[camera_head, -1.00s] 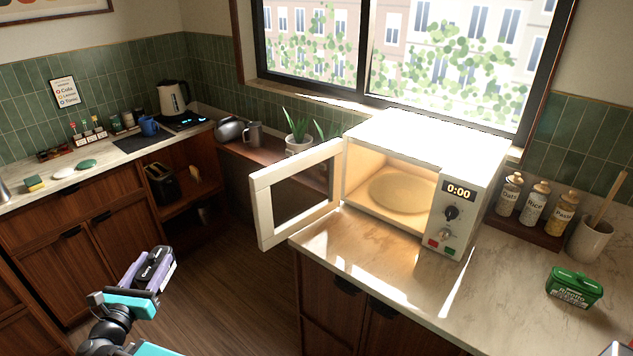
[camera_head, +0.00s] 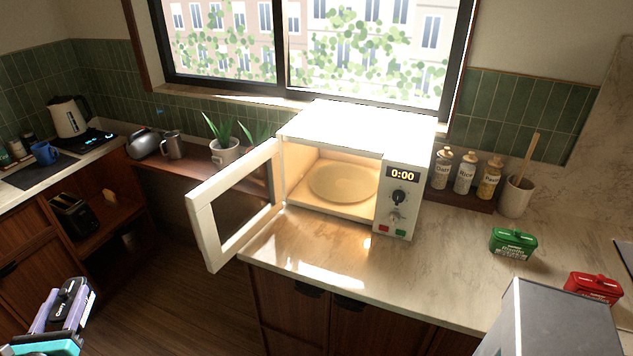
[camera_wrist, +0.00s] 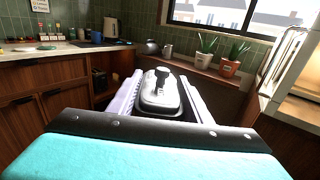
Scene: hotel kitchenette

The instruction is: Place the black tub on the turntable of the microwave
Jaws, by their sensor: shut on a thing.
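The black tub (camera_head: 66,299) is held in my gripper (camera_head: 62,312) at the lower left of the head view, over the floor and away from the counter. In the wrist view the tub (camera_wrist: 160,95) sits between the two pale purple fingers, with its dark lid knob facing up. My gripper is shut on it. The white microwave (camera_head: 357,130) stands on the marble counter with its door (camera_head: 203,228) swung wide open to the left. Its round turntable (camera_head: 343,183) is lit and bare inside.
A green tub (camera_head: 513,243) and a red tub (camera_head: 593,288) stand on the counter at right. Jars (camera_head: 465,173) and a utensil crock (camera_head: 515,197) are beside the microwave. A grey box-shaped object (camera_head: 553,325) rises at the lower right. Counter before the microwave is clear.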

